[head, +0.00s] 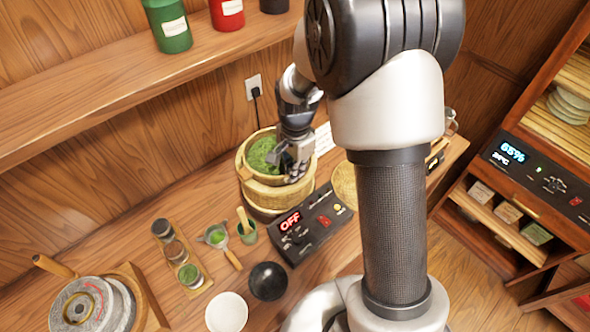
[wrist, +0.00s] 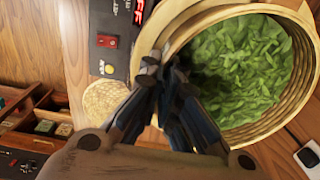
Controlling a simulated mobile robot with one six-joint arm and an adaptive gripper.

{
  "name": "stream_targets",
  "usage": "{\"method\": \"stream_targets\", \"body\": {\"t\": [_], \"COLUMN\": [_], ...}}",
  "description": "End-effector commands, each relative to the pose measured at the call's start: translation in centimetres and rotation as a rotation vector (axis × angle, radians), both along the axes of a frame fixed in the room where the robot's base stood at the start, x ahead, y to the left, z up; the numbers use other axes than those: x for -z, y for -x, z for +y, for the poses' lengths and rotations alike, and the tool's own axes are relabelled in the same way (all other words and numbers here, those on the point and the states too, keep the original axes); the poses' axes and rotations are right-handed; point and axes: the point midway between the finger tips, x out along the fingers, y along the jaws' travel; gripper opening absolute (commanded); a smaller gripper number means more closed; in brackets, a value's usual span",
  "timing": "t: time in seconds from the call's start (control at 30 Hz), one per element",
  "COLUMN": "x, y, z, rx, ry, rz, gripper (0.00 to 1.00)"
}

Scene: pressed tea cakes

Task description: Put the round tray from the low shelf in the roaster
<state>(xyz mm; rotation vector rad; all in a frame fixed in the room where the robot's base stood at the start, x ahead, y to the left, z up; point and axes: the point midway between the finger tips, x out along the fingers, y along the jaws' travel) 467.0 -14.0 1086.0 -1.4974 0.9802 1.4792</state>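A round woven tray (head: 247,172) full of green leaves sits at the top of a round wooden vessel (head: 262,196) on the counter. In the wrist view the leaf-filled tray (wrist: 300,75) fills the right side. My gripper (head: 290,160) is at the tray's right rim. In the wrist view the fingertips of my gripper (wrist: 163,70) are close together at the rim, seemingly shut on it; the contact is partly hidden. A flat round woven mat or tray (head: 344,184) lies behind my arm, partly hidden. I cannot tell for sure which thing is the roaster.
A black control box (head: 310,222) reading OFF stands beside the vessel. A cabinet (head: 515,165) with a display and shelves of pressed cakes is at right. A black bowl (head: 268,281), white bowl (head: 227,312), small jars and a stone mill (head: 85,305) occupy the counter's front left.

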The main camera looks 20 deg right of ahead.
Motion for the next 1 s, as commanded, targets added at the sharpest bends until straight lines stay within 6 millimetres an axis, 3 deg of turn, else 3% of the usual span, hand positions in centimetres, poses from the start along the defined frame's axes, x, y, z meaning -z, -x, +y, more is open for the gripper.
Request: {"method": "stream_targets", "body": {"t": [0.33,0.67,1.0], "x": [0.34,0.20,-0.05], "y": [-0.05,-0.02,0.01], "z": [0.00,0.00,0.00], "rx": [0.000,0.000,0.000], "ry": [0.000,0.000,0.000], "rz": [-0.002,-0.001,0.000], "gripper": [0.00,0.25,0.25]}}
